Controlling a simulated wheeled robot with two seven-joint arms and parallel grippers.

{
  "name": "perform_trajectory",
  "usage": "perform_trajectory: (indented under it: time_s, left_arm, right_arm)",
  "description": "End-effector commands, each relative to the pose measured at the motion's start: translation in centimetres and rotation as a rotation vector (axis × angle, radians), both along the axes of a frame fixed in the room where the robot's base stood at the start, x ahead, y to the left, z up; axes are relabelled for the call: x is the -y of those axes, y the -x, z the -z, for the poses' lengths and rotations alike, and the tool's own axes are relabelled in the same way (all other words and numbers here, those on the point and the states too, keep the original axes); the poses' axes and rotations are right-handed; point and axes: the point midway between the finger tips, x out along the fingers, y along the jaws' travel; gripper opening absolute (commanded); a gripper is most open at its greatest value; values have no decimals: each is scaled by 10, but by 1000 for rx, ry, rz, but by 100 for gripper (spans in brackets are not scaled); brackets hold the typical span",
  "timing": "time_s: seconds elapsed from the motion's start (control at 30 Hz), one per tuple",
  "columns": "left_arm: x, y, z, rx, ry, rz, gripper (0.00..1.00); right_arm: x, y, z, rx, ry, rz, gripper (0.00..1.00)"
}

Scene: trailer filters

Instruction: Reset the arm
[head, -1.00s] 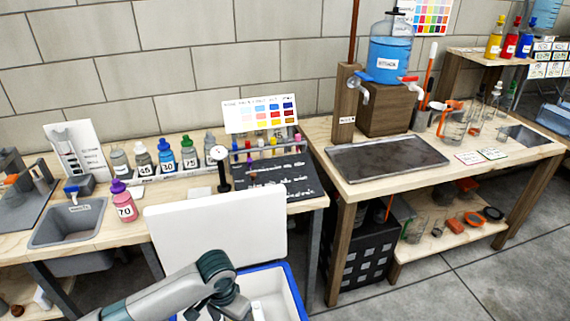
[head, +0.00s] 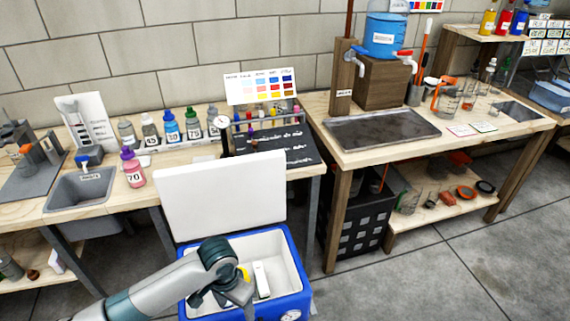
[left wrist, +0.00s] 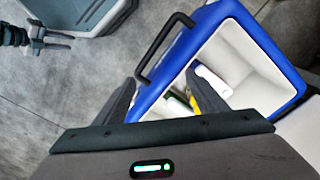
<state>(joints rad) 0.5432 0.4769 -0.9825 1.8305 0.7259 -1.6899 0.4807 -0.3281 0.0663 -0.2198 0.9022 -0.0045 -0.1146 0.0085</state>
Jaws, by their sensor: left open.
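My left gripper (head: 236,292) is over the open blue cooler (head: 303,290) in the head view, at the near left of its opening. In the left wrist view its two dark fingers (left wrist: 163,98) stand apart with nothing held between them. The cooler's blue rim and black handle (left wrist: 163,45) show beyond the fingers. Inside the cooler lie a white item (head: 262,280) and a yellow item (head: 244,272), partly hidden by the gripper. What seems to be my right gripper (left wrist: 66,41) shows small at the upper left of the left wrist view, above the floor; its opening is unclear.
The cooler's white lid (head: 222,198) stands raised in front of the left bench (head: 100,225). That bench holds a sink (head: 80,190), a pink bottle marked 70 (head: 132,170) and several other bottles. A right bench (head: 480,150) stands beyond. The floor at the right is clear.

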Motion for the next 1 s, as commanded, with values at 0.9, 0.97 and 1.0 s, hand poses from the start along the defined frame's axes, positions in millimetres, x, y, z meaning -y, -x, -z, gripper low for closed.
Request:
perform_trajectory:
  time_s: [0.9,0.97,1.0]
  left_arm:
    - [40,112,2,180,261,-89,65]
    - [32,122,1,197,260,-117,65]
    - [25,128,1,210,256,-135,65]
  right_arm:
    - [0,0,0,-1,0,0,31]
    - [0,1,0,-1,0,0,31]
    - [0,1,0,-1,0,0,31]
